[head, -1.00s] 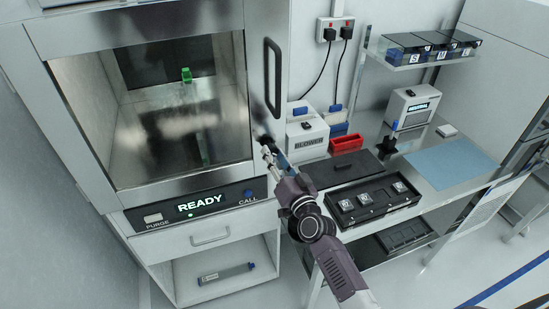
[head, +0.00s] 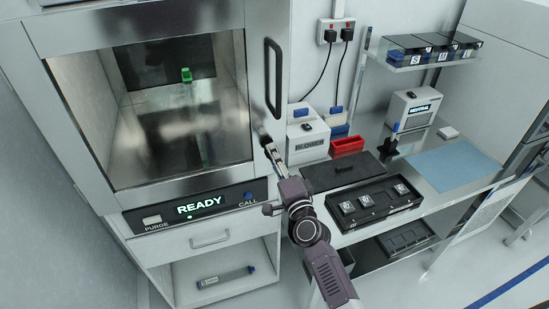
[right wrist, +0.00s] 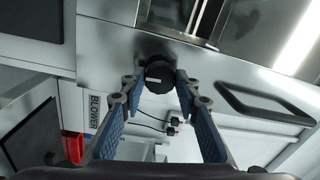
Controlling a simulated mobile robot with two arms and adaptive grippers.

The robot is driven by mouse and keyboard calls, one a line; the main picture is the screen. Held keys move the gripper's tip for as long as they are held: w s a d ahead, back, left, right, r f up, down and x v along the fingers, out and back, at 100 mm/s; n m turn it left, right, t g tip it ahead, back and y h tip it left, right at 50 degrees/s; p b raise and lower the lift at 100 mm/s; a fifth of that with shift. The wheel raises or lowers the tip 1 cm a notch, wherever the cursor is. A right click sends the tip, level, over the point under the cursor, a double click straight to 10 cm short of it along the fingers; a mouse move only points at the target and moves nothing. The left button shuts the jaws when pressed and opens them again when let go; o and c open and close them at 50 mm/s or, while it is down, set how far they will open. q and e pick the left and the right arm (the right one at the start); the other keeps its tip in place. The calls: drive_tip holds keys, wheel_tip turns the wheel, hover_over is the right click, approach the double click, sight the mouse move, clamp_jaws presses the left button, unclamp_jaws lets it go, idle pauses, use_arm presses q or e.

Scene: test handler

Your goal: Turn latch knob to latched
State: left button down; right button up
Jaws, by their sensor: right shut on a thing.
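The latch knob (right wrist: 160,72) is a round black knob with a short white mark, on the metal front of the handler. In the right wrist view it sits between the two fingertips of my right gripper (right wrist: 159,82), which is shut on it. In the head view my right gripper (head: 270,148) reaches the handler front just right of the window, below the long black door handle (head: 273,78). The knob is mostly hidden there by the gripper. The handler door (head: 145,188) looks closed, and its display (head: 200,206) reads READY. My left gripper is not in view.
A blower box (head: 308,141) and a red bin (head: 347,146) stand close right of my gripper. A black tray (head: 375,207) with several parts lies on the bench. The black door handle also shows near the gripper in the right wrist view (right wrist: 262,105).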

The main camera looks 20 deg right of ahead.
drive_tip(key=shift+m, duration=0.4)
drive_tip(key=o, duration=1.2)
drive_tip(key=shift+c, duration=0.2)
drive_tip(key=s, duration=1.2)
drive_tip(key=shift+d+f, duration=0.2)
drive_tip(key=shift+f, duration=0.25)
